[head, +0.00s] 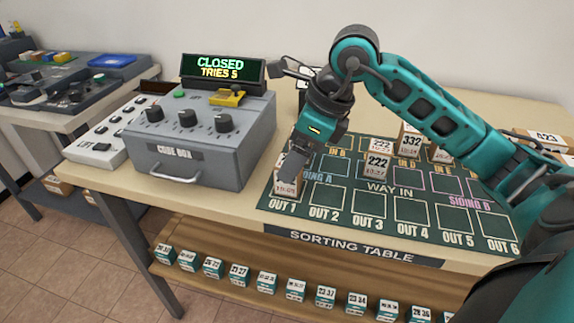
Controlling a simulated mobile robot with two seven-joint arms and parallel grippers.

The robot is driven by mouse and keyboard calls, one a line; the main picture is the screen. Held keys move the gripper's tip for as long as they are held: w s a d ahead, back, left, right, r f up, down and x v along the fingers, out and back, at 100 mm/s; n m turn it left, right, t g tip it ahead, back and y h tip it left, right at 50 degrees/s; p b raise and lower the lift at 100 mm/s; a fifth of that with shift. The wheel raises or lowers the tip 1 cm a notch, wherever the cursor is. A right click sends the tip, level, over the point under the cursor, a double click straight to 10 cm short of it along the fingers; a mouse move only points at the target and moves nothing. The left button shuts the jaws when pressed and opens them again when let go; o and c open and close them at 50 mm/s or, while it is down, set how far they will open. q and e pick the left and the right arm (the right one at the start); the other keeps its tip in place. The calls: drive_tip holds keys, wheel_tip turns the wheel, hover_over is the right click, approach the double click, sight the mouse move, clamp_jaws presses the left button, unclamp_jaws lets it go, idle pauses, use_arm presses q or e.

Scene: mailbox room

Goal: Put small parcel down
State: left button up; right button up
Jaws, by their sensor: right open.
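My right gripper (291,163) points down at the left end of the green sorting mat (330,228). It is open, with its fingers at a small parcel (287,187) that stands upright in the OUT 1 square. The fingers hide the parcel's upper part, and I cannot tell whether they touch it. Another small parcel marked 222 (377,164) stands near the middle of the mat, above WAY IN. My left gripper is not in the head view.
The grey code box (205,150) stands left of the mat, its display (222,68) reading CLOSED, TRIES 5. More parcels, including one marked 332 (411,141), stand at the mat's back. Squares OUT 2 to OUT 6 look empty. Several parcels line the shelf (215,240) below.

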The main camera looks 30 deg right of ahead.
drive_tip(key=v, duration=0.7)
drive_tip(key=shift+p, duration=0.35)
